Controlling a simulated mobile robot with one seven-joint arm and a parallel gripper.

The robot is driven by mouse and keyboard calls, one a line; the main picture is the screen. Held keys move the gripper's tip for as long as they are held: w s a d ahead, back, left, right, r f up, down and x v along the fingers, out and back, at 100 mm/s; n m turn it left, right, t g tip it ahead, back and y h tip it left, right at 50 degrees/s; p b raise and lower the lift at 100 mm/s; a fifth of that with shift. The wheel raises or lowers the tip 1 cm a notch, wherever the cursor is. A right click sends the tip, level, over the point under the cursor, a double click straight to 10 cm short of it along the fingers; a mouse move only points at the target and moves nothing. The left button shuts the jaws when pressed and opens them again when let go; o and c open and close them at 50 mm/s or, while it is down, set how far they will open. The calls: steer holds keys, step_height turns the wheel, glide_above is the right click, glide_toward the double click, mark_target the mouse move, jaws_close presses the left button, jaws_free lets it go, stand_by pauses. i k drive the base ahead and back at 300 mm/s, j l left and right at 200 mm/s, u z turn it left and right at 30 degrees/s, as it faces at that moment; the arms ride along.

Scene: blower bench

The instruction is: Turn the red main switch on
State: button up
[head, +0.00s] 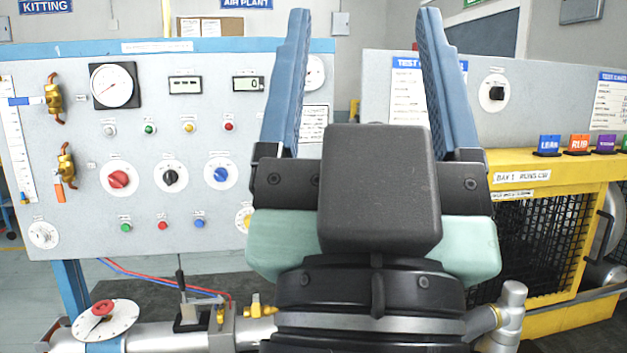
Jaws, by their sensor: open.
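A red rotary knob (118,179) sits on a round white dial at the left of the grey control panel (60,105). Its label is too small to read, and I cannot tell its set position. A black knob (170,176) and a blue knob (221,174) are in the same row to its right. My gripper (364,18) is large in the foreground, right of the red knob and apart from it. Its two blue fingers point up, spread wide, with nothing between them. It hides the panel's right part and part of the bench behind.
Two brass valves (66,165) stick out at the panel's left. Another red knob (102,308) on a round plate tops the pipe at lower left. A yellow caged machine (540,290) stands at right. A second panel (540,110) with a black knob (496,93) is behind it.

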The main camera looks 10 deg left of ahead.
mark_target(119, 179)
steer(key=i+j+u, duration=0.15)
steer(key=i+j, duration=0.15)
steer(key=j, duration=0.3)
steer(key=i+j+u, duration=0.2)
steer(key=i+j, duration=0.15)
steer(key=j, duration=0.25)
steer(key=i+j+u, duration=0.15)
steer(key=i+j, duration=0.25)
steer(key=j, duration=0.1)
